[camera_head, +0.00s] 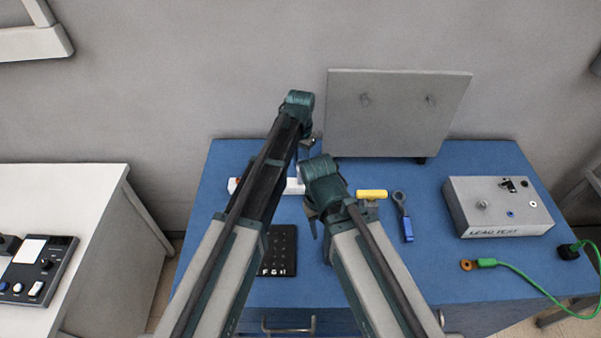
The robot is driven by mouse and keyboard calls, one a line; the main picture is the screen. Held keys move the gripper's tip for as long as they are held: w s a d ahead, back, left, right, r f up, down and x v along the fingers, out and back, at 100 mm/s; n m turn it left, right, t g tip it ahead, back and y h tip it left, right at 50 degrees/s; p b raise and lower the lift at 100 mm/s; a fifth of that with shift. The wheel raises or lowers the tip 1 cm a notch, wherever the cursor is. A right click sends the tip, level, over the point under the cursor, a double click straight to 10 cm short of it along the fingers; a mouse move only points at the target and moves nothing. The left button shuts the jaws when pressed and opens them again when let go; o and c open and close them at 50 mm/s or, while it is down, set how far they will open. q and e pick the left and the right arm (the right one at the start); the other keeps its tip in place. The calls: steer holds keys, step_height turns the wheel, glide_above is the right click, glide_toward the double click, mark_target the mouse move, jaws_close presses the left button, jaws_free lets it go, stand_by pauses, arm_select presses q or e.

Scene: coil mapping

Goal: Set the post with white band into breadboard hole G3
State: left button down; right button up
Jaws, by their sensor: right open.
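The breadboard (281,252) is a black plate on the blue bench, with white letters along its front edge. My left forearm covers its left side. I cannot make out the post with the white band; it may be hidden behind my arms. My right gripper (318,222) is open, just right of the breadboard's far right corner, pointing down. My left gripper (309,145) is farther back, near the bench's rear, mostly hidden by its wrist; its jaws are too small to read.
A white power strip (294,187) lies behind the breadboard, partly covered. A yellow-topped item (371,194) and a blue-handled ring tool (407,229) lie to the right. A grey test box (498,211) and green lead (524,272) are farther right. A grey panel (395,115) stands behind.

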arm_select(q)
steer(key=shift+r+p, duration=1.05)
steer(key=shift+r, duration=0.1)
arm_select(e)
steer(key=shift+r, duration=1.15)
arm_select(q)
step_height(320, 180, up, 4)
steer(key=p, duration=0.3)
steer(key=shift+f+p, duration=0.2)
steer(key=shift+p, duration=0.1)
arm_select(e)
step_height(320, 180, up, 4)
steer(key=shift+f, duration=0.25)
arm_select(q)
steer(key=shift+f, duration=0.1)
